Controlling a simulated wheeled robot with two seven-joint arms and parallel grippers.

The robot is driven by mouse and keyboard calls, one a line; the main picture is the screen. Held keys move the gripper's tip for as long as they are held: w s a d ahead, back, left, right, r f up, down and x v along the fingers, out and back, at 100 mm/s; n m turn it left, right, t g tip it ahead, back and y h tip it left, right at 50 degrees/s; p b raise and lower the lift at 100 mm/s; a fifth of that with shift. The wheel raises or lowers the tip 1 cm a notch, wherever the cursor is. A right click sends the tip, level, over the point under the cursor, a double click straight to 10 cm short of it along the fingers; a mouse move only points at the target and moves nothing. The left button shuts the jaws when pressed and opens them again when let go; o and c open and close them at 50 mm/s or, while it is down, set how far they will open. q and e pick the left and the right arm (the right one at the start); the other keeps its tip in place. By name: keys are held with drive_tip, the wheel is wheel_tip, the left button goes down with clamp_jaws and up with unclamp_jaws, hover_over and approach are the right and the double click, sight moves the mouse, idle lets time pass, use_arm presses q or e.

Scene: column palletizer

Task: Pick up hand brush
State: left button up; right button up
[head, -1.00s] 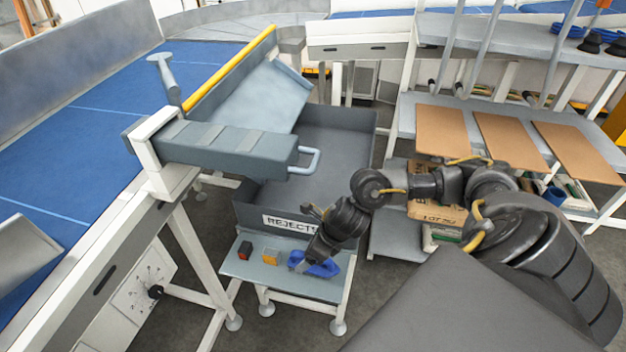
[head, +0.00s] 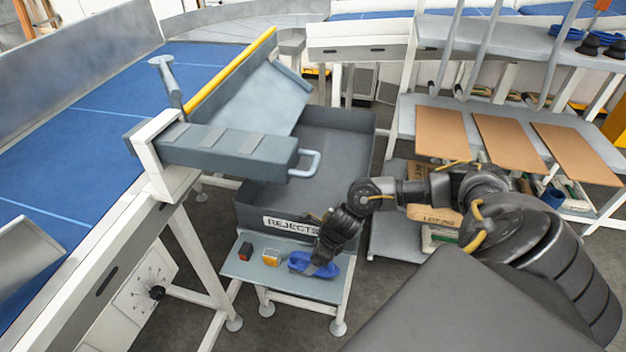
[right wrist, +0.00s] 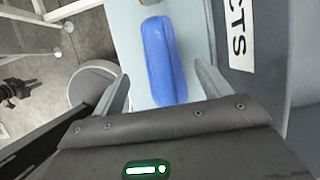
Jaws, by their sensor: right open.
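The hand brush shows as a long blue shape (head: 299,261) lying on a small light grey-blue side table (head: 240,270) in front of the reject bin. In the right wrist view the blue brush (right wrist: 163,60) lies lengthwise between the two spread fingers, with clear gaps on both sides. My right gripper (head: 322,268) is over the brush, pointing down, and hides part of it in the head view. In the right wrist view my right gripper (right wrist: 162,72) is open and empty. Any bristles are hidden. My left gripper is not in view.
A grey bin marked REJECTS (head: 340,145) stands directly behind the side table. A small dark red-topped block (head: 246,250) and an orange block (head: 271,257) sit left of the brush. A blue conveyor (head: 110,105) is at the left.

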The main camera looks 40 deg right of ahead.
drive_tip(key=shift+p+x, duration=0.65)
drive_tip(key=shift+x, duration=1.7)
drive_tip(key=shift+d, duration=0.2)
drive_tip(key=c, duration=1.1)
